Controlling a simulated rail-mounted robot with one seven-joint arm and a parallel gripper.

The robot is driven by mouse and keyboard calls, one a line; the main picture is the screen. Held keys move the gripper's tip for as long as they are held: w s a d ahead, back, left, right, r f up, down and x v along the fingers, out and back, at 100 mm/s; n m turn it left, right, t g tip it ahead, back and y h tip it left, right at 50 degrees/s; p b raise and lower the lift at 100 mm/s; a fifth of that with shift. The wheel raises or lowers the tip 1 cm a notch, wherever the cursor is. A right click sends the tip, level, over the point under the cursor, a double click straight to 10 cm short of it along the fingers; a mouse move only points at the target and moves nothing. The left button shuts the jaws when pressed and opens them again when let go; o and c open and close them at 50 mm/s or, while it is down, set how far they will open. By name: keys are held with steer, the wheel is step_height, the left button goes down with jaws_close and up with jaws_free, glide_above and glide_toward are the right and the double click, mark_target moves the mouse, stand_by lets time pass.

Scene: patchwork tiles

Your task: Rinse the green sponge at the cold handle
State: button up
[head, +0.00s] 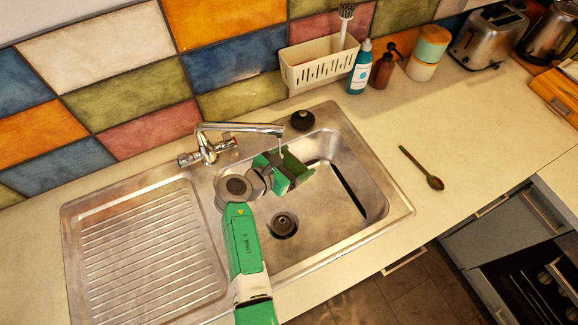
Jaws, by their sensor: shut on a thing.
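The steel tap (238,129) stands behind the sink, its spout reaching right over the basin. It has a left handle (187,159) and a right handle (227,144); I cannot tell the colour marks well enough to say which is cold. A thin pale stream seems to fall from the spout end. My gripper (288,172) is low over the basin below the spout end, shut on the green sponge (296,163). The sponge is partly hidden by the dark fingers. I cannot tell whether the stream meets the sponge or the gripper.
The steel sink (372,160) has a drain (283,224) and a ribbed drainboard (140,250) at left. A black plug (302,120) sits on its back rim. A cream caddy (318,68), a blue bottle (359,70) and a brown bottle (383,68) stand behind. A spoon (421,168) lies right.

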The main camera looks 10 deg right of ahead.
steer(key=shift+s+d, duration=0.1)
steer(key=shift+s+d+p, duration=0.3)
steer(key=shift+d+p, duration=0.15)
steer(key=shift+p, duration=0.25)
steer(key=shift+a, duration=0.1)
steer(key=shift+s+a+r+p, duration=0.2)
steer(key=shift+s+p, duration=0.15)
steer(key=shift+p, duration=0.2)
steer(key=shift+s+a+p, duration=0.5)
steer(key=shift+s+p, duration=0.15)
steer(key=s+a+p, duration=0.2)
steer(key=s, duration=0.1)
steer(key=s+a+p, duration=0.1)
steer(key=shift+s+f, duration=0.25)
